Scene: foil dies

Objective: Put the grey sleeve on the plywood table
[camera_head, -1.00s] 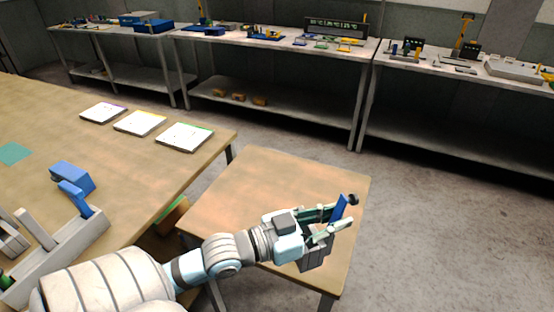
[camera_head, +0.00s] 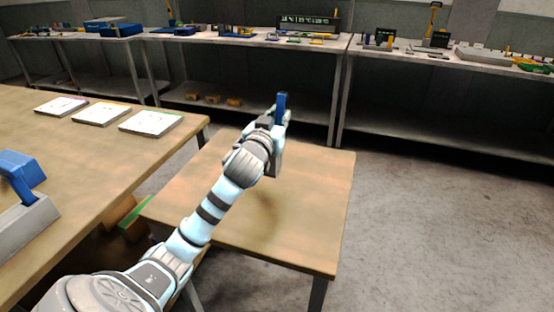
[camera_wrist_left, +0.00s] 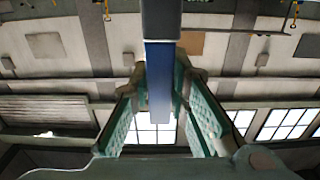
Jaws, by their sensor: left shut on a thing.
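My left gripper (camera_head: 274,118) is over the far part of the small wooden table (camera_head: 310,195), which looks like the plywood table. It is shut on a piece with an upright blue bar (camera_head: 281,104) and a grey block (camera_head: 277,160) below, which looks like the grey sleeve. The piece is partly hidden behind my wrist and appears held above the tabletop. My right gripper is in neither view.
The small table's visible top is otherwise bare. At left, a larger wooden table (camera_head: 80,150) bears several white pads (camera_head: 100,114), a blue block (camera_head: 22,168) and a grey holder (camera_head: 25,228). An orange-brown bin (camera_head: 122,212) sits between the tables. Cluttered benches line the back wall.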

